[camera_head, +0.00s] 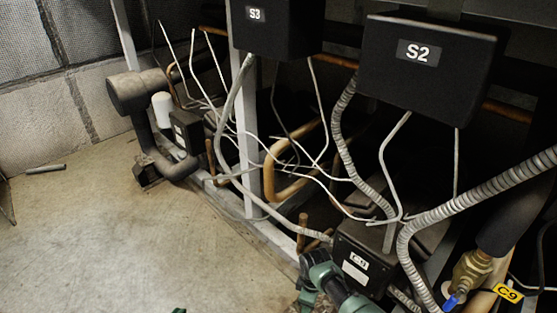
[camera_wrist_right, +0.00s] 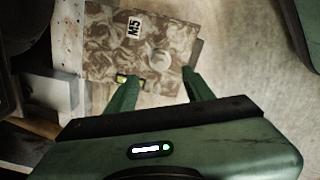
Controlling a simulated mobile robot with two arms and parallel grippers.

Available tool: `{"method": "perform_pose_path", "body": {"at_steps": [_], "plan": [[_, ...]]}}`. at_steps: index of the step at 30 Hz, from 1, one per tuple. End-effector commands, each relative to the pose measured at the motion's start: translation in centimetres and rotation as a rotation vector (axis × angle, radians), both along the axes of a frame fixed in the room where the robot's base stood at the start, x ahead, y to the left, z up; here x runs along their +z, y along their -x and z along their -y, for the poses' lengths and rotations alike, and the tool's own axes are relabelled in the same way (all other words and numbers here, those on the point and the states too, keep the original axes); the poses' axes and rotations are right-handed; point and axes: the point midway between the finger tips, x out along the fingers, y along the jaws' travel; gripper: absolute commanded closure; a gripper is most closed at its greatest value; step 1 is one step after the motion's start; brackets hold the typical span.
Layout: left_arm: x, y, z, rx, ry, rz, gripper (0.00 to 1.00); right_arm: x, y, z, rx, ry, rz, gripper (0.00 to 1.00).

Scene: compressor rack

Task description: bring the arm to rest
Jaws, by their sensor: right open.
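My right gripper (camera_wrist_right: 159,82) shows in the right wrist view with its two green fingers spread apart and nothing between them. Beyond the fingertips is a brown mottled box (camera_wrist_right: 112,45) labelled M5; I cannot tell whether the fingers touch it. A small yellow and black piece shows beside the left finger. In the head view a green arm of mine comes in at the bottom, right of the middle, in front of the rack; its fingers cannot be made out there. My left gripper is not in view.
Dark boxes S3 (camera_head: 275,32) and S2 (camera_head: 425,67) hang on the rack above, with loose conduits and cables below. The concrete floor (camera_head: 85,235) at left is mostly clear.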

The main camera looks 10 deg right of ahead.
Motion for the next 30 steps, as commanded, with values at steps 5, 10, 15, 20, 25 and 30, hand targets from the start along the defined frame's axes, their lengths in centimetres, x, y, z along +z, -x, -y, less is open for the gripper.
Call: {"method": "perform_pose_path", "body": {"at_steps": [5,10,15,20,25,30], "plan": [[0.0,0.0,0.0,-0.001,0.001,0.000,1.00,0.0,0.3,-0.7,-0.029,-0.020,0.035,0.48],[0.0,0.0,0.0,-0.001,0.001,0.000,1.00,1.2,1.4,-2.2,-0.141,-0.087,0.155,0.48],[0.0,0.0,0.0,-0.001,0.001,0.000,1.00,4.6,3.3,-2.9,-0.299,-0.178,0.300,0.48],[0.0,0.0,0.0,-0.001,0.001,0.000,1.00,9.7,5.6,-2.5,-0.452,-0.268,0.435,0.48],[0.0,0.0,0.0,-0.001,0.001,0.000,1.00,15.8,8.2,-1.4,-0.590,-0.358,0.557,0.48],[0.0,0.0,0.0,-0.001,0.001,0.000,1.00,20.3,10.0,-0.5,-0.673,-0.420,0.632,0.48]]}}
